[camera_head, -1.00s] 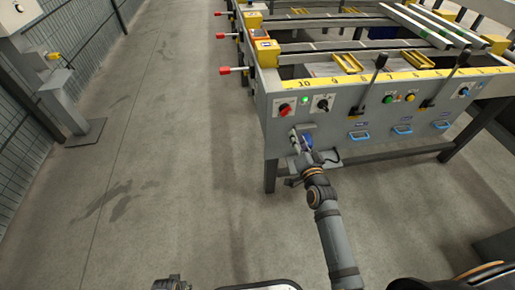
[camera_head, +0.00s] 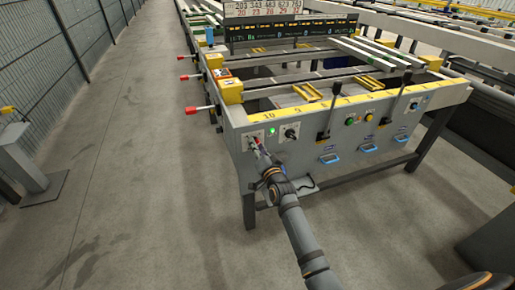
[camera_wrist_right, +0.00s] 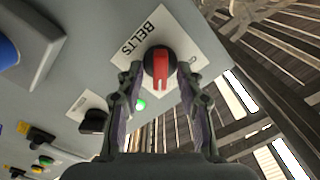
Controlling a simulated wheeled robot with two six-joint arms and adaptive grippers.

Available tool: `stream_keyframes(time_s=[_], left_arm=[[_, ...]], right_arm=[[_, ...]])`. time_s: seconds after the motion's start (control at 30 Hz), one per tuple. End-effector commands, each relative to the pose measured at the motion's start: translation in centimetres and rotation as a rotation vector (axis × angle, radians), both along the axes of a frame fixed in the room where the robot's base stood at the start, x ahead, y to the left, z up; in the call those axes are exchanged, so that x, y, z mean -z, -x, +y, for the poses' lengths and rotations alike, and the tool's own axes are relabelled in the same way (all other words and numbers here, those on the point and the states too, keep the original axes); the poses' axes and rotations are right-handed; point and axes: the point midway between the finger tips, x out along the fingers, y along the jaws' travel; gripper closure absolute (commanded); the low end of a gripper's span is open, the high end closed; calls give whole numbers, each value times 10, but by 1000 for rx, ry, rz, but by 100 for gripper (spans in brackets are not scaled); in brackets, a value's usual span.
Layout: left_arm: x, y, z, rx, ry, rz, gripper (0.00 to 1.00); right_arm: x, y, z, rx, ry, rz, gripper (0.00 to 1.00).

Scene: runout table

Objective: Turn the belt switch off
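The belt switch (camera_wrist_right: 160,66) is a round black knob with a red bar, on a white plate marked BELTS (camera_wrist_right: 140,45). In the right wrist view the red bar runs nearly up and down in the picture. My right gripper (camera_wrist_right: 160,77) is open, with one finger on each side of the knob; I cannot tell whether either touches it. In the head view my right gripper (camera_head: 257,145) is at the left end of the table's front panel and largely hides the switch. A green lamp (camera_head: 272,131) is lit beside it. My left gripper is not in view.
A black selector (camera_head: 291,133) sits right of the lamp; it also shows in the wrist view (camera_wrist_right: 93,122). Two black levers (camera_head: 329,112) and several blue handles (camera_head: 329,158) are further right. Red-tipped rods (camera_head: 192,110) stick out left of the table.

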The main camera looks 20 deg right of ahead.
Motion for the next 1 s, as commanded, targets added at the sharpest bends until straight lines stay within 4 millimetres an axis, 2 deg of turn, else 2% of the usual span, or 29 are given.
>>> stream_keyframes(time_s=[0.17, 0.43, 0.47, 0.77, 1.0], left_arm=[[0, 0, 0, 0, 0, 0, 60], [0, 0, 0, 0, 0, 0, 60], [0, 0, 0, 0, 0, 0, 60], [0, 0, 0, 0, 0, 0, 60], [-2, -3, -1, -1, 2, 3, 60]], right_arm=[[0, 0, 0, 0, 0, 0, 63], [0, 0, 0, 0, 0, 0, 99], [0, 0, 0, 0, 0, 0, 100], [0, 0, 0, 0, 13, 0, 100], [1, 0, 0, 0, 108, -4, 100]])
